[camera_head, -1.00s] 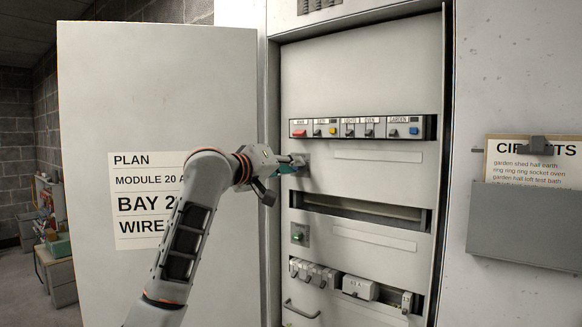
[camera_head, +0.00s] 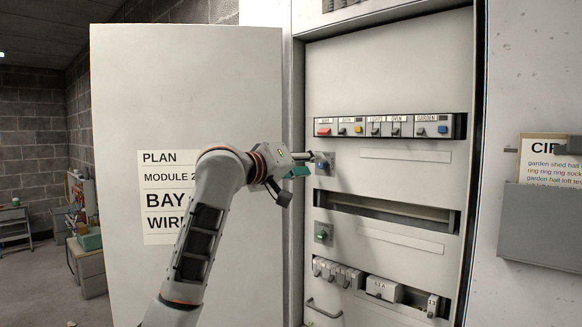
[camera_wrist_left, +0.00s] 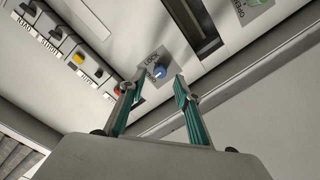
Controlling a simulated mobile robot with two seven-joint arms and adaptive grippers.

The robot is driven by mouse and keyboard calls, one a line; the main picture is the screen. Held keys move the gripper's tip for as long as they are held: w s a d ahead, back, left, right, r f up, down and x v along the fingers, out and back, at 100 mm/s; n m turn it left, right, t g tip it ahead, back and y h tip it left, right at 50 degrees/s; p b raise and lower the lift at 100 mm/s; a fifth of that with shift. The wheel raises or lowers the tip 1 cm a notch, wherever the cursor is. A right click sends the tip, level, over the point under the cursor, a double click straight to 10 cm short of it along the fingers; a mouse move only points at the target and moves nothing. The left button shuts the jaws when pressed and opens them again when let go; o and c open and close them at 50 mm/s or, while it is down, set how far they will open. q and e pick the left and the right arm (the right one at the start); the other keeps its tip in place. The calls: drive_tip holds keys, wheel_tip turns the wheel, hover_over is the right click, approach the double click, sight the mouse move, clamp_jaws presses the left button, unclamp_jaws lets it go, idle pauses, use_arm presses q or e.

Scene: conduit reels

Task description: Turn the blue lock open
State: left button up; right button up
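The blue lock is a round blue knob (camera_wrist_left: 159,72) on a small grey plate marked LOCK, with a second word beside it, in the left wrist view. In the head view its plate (camera_head: 327,168) is on the cabinet panel, left side, below the switch row; the knob is largely hidden by my gripper. My left gripper (camera_head: 309,163) is in front of the plate. In the wrist view its two teal-padded fingers (camera_wrist_left: 155,84) are spread, one either side of the knob, with gaps visible. Which way the knob points is unclear. My right gripper is not in view.
A grey wall pocket (camera_head: 544,222) hangs at the right.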

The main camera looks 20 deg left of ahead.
use_arm(q)
drive_tip(key=v, duration=0.9)
drive_tip(key=w+f+g+y, duration=0.1)
drive_tip(key=w+f, duration=0.1)
drive_tip(key=f, duration=0.8)
drive_tip(key=w+f, duration=0.2)
drive_tip(key=f, duration=0.9)
drive_tip(key=s+d+f+m+g+y, duration=0.1)
drive_tip(key=s+f, duration=0.1)
drive_tip(key=f, duration=0.9)
drive_tip(key=s+d+f+m+g+y, duration=0.1)
drive_tip(key=f, duration=1)
drive_tip(key=s+d+f+m+g, duration=0.1)
drive_tip(key=s+f+m, duration=0.1)
drive_tip(key=s+f, duration=1)
drive_tip(key=s+f+m+g, duration=0.1)
drive_tip(key=s+f+m, duration=0.1)
drive_tip(key=s+f, duration=1.05)
drive_tip(key=s+d+f+m+g+y, duration=0.1)
drive_tip(key=s+f+m, duration=0.1)
drive_tip(key=s+f, duration=0.6)
drive_tip(key=shift+s+d, duration=0.35)
drive_tip(key=shift+s, duration=0.25)
